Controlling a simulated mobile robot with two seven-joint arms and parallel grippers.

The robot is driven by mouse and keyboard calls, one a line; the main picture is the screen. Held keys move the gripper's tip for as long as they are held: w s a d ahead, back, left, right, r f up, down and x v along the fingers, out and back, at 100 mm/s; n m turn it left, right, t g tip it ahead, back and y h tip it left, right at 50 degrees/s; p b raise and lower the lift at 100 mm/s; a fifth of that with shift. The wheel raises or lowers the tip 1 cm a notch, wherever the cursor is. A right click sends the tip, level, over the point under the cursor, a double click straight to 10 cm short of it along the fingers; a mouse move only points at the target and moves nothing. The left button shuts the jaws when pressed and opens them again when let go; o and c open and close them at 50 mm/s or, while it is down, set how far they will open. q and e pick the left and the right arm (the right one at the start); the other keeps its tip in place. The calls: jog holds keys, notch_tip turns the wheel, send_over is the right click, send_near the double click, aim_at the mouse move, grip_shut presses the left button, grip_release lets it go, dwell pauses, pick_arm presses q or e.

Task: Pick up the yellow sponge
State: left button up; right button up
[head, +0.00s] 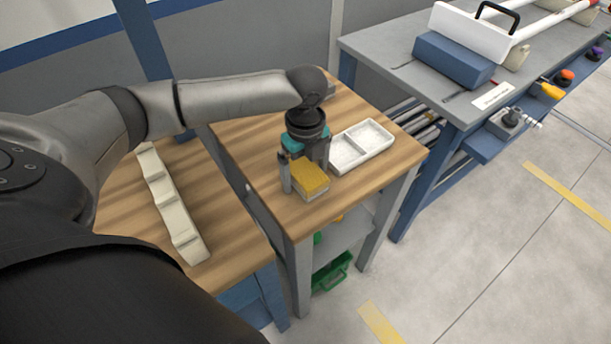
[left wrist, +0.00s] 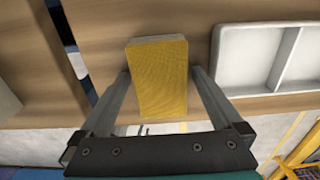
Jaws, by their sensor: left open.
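The yellow sponge (head: 310,176) lies on the small wooden table (head: 247,145), close to its front edge. It has a yellow top and a paler layer beneath. My left gripper (head: 306,176) points down over it with its fingers apart, one on each side. In the left wrist view the sponge (left wrist: 159,78) sits between the two open fingers of the left gripper (left wrist: 160,82). A gap shows near the fingertips, but I cannot tell whether either finger touches the sponge lower down. My right gripper is not in view.
A white divided tray (head: 361,146) stands just right of the sponge and also shows in the left wrist view (left wrist: 232,62). A pale notched rack (head: 172,203) lies on the left wooden table. A grey workbench (head: 385,49) with a blue block (head: 452,60) stands at right.

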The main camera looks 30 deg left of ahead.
aim_at(305, 170)
pick_arm(q)
jog(key=shift+c, duration=1.2)
jog(key=c, duration=0.9)
jog(key=shift+c, duration=0.6)
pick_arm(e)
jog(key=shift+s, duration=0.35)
pick_arm(q)
jog(key=shift+r, duration=0.15)
notch_tip(305, 170, up, 20)
jog(key=p, duration=0.5)
jog(key=shift+p, duration=0.35)
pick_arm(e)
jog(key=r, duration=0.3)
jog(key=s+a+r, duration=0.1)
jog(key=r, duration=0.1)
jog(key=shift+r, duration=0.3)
